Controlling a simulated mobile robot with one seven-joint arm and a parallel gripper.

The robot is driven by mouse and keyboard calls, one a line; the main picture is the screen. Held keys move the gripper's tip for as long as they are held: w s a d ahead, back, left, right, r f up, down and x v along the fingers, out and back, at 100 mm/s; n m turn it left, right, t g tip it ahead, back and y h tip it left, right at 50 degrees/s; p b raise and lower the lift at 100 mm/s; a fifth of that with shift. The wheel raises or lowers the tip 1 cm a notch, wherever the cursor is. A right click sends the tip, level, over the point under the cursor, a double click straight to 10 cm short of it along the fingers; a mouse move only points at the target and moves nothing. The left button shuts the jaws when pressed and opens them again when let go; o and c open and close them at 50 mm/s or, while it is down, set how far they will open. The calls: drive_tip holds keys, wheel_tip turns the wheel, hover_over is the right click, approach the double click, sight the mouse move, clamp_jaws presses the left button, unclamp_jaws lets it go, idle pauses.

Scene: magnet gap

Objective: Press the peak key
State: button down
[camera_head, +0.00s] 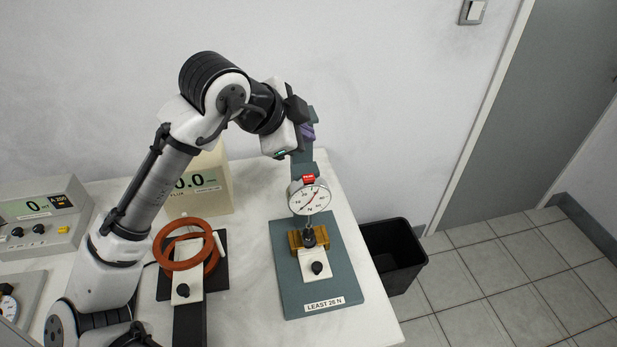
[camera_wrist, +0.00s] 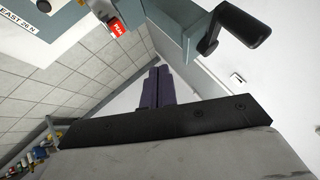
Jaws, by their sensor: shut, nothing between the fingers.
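The red peak key (camera_head: 308,179) sits on top of the round dial gauge (camera_head: 311,199) on the teal test stand. The red key also shows at the upper left of the wrist view (camera_wrist: 117,27). My gripper (camera_head: 308,133) is beside the upper part of the stand's column, above the key and apart from it. Its two purple fingers are together and empty in the wrist view (camera_wrist: 158,75). In the head view the wrist and column partly hide the fingers.
The stand's teal base (camera_head: 345,275) is labelled "LEAST 26 N". A black crank handle (camera_wrist: 238,27) juts from the column near my fingers. A flux meter (camera_head: 215,182), red coils (camera_head: 165,232) and a power supply (camera_head: 40,212) stand left. A black bin (camera_head: 400,255) is right of the table.

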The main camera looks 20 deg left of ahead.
sight(304, 179)
wheel_tip(304, 179, down, 7)
drive_tip(key=b, duration=0.5)
drive_tip(key=shift+f, duration=0.1)
idle(1.7)
drive_tip(key=shift+f+b, duration=0.35)
drive_tip(key=shift+b, duration=0.05)
drive_tip(key=shift+f+b, duration=0.4)
drive_tip(key=shift+f, duration=0.05)
idle(0.4)
idle(0.4)
drive_tip(key=shift+r+p, duration=0.65)
drive_tip(key=shift+r, duration=0.2)
drive_tip(key=shift+r, duration=0.15)
wheel_tip(304, 179, up, 5)
drive_tip(key=p, duration=0.3)
drive_tip(key=shift+p, duration=0.4)
